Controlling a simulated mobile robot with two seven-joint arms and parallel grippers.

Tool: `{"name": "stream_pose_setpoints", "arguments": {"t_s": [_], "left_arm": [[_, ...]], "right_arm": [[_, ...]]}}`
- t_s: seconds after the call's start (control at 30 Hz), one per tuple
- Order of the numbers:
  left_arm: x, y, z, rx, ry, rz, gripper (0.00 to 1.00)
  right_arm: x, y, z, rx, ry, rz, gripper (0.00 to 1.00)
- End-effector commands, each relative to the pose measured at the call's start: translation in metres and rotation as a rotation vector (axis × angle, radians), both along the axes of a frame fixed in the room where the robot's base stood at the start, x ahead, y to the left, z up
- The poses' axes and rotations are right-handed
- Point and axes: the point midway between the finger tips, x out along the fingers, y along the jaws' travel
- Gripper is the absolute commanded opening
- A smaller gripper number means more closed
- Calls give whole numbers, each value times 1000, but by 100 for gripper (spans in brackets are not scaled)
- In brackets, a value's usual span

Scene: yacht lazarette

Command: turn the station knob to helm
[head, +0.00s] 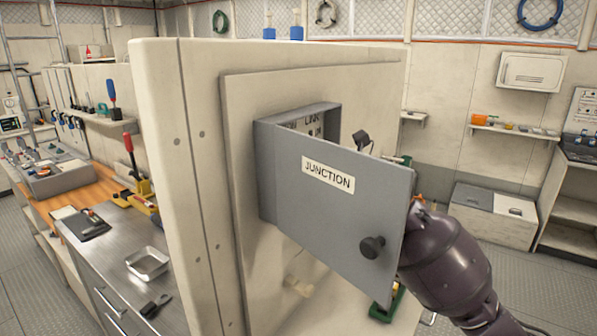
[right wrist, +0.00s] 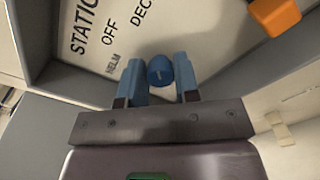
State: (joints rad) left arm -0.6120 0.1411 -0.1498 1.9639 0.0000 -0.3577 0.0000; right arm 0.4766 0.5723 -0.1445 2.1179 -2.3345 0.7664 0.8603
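The station knob (right wrist: 160,70) is a small blue round knob with a short pale mark, inside the grey junction box. The panel (right wrist: 190,25) behind it carries the words STATION, OFF, HELM and DEC, the last cut off. Which word the mark points at is unclear. My right gripper (right wrist: 159,82) is open, with one blue finger on each side of the knob and a gap on both sides. In the head view the box (head: 325,112) has its door (head: 330,215), labelled JUNCTION, standing open. The door hides my right gripper and the knob there. My left gripper is not in view.
The open door with its dark round handle (head: 372,247) stands between the head camera and my right arm. An orange block (right wrist: 275,15) shows at the upper right of the wrist view. A workbench (head: 115,245) with a metal tray (head: 148,262) is at the left.

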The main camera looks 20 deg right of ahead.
Motion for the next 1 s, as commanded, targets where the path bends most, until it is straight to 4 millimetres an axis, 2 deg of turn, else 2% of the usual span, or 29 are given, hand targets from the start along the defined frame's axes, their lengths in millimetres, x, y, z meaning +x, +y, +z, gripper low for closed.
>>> {"name": "stream_pose_setpoints", "arguments": {"t_s": [0.03,0.17,0.57,1.0], "left_arm": [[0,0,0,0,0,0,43],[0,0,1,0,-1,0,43],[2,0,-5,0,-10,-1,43],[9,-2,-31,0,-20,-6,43]], "right_arm": [[0,0,0,0,0,0,22],[0,0,0,0,0,0,3],[0,0,-1,-65,-53,-1,3],[0,1,-3,-357,-279,0,3]]}}
